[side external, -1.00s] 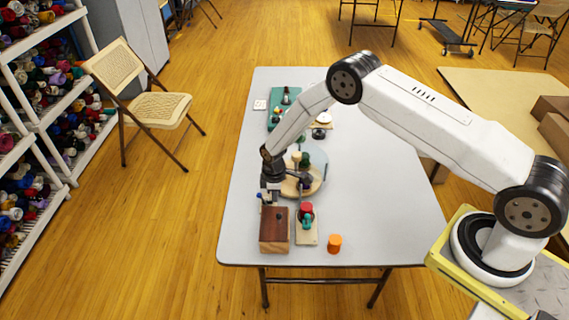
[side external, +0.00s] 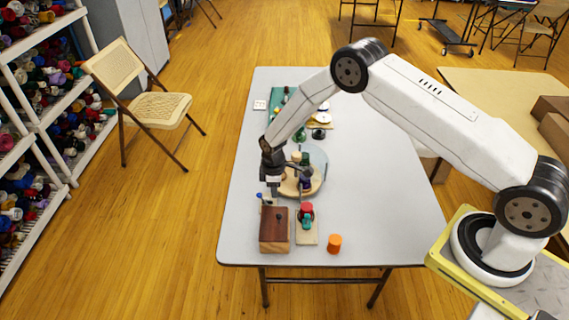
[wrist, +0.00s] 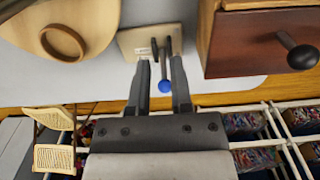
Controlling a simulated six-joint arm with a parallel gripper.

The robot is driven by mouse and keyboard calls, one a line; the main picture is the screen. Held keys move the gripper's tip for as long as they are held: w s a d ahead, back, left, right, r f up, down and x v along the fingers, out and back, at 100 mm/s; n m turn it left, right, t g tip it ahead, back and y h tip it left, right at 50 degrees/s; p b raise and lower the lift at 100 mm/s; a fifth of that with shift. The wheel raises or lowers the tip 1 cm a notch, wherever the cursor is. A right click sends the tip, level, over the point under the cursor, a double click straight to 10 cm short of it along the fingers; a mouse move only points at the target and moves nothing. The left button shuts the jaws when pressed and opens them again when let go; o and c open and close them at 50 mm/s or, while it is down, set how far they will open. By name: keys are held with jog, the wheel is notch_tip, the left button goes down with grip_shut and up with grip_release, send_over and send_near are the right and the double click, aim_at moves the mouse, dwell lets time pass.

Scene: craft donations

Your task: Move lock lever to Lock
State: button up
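The lock lever (wrist: 168,50) is a grey bar ending in a blue ball knob (wrist: 166,86), mounted on a beige plate (wrist: 134,42) in the wrist view. In the side view the blue knob (side external: 259,195) shows small, just behind the wooden box. My gripper (wrist: 160,62) is open, with one finger on each side of the lever and knob. Gaps show between the knob and both fingers, and nothing is gripped. In the side view my gripper (side external: 274,193) points down beside the lever. I cannot read any Lock marking.
A dark wooden box (side external: 274,230) with a round knob (wrist: 298,50) stands close to the lever. A round wooden board (side external: 314,184), a plate with a red and green fixture (side external: 306,216) and an orange cylinder (side external: 334,243) are nearby. The table's right side is clear.

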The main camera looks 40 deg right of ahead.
notch_tip(320, 180, up, 5)
jog(key=shift+f, duration=0.2)
dwell(0.4)
jog(key=s+d+r+m+t, duration=0.1)
jog(key=s+r+m, duration=0.3)
jog(key=s+r, duration=0.5)
jog(key=s+d+r+m+t, duration=0.1)
jog(key=s+r+m, duration=0.4)
jog(key=s+r, duration=0.5)
jog(key=s, duration=0.4)
jog(key=shift+s+d+r+t, duration=0.15)
jog(key=shift+s+d+t, duration=0.1)
jog(key=shift+t, duration=0.05)
